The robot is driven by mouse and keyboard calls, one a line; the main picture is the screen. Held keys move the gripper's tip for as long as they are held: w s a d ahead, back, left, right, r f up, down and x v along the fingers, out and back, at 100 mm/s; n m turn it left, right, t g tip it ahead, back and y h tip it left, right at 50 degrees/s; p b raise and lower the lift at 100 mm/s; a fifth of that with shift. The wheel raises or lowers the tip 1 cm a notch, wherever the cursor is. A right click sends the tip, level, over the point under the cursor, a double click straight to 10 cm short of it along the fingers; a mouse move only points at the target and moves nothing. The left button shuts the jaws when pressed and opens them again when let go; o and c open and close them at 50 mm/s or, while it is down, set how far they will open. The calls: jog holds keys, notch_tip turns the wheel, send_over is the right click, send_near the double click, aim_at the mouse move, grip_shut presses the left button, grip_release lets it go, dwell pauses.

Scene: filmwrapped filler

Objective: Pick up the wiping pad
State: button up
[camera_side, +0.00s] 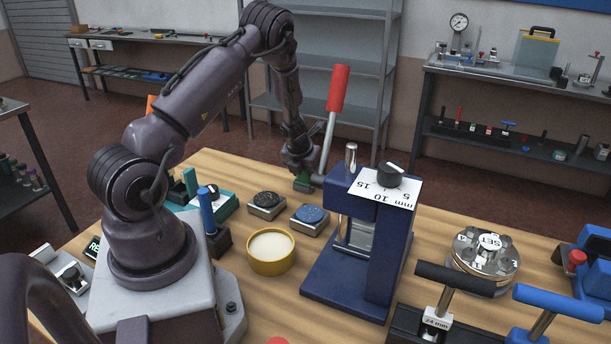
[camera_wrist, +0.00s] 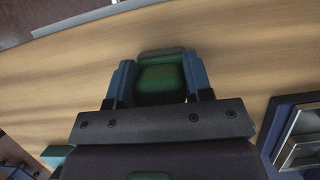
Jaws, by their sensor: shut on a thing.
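The wiping pad, a green block (camera_wrist: 162,78), is between the two blue fingers of my gripper (camera_wrist: 160,85) in the wrist view. The fingers touch its left and right sides, so my gripper is shut on it. In the side view the green pad (camera_side: 303,183) shows below my gripper (camera_side: 302,168), near the far edge of the table and left of the blue press. I cannot tell whether the pad touches the tabletop. My wrist body hides the near part of the wrist view.
The blue press (camera_side: 391,255) with a red-handled lever (camera_side: 338,88) stands close to the right of my gripper. A black-topped button (camera_side: 267,201), a blue-topped button (camera_side: 310,215) and a yellow dish (camera_side: 270,264) lie nearer. Bare wooden table surrounds the pad in the wrist view.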

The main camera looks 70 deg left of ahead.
jog(key=shift+r, duration=0.5)
notch_tip(320, 180, up, 3)
jog(key=shift+d+f, duration=0.15)
jog(key=s+d+r, duration=0.9)
jog(key=s, duration=0.1)
jog(key=shift+d+r, duration=0.15)
jog(key=shift+s, duration=0.1)
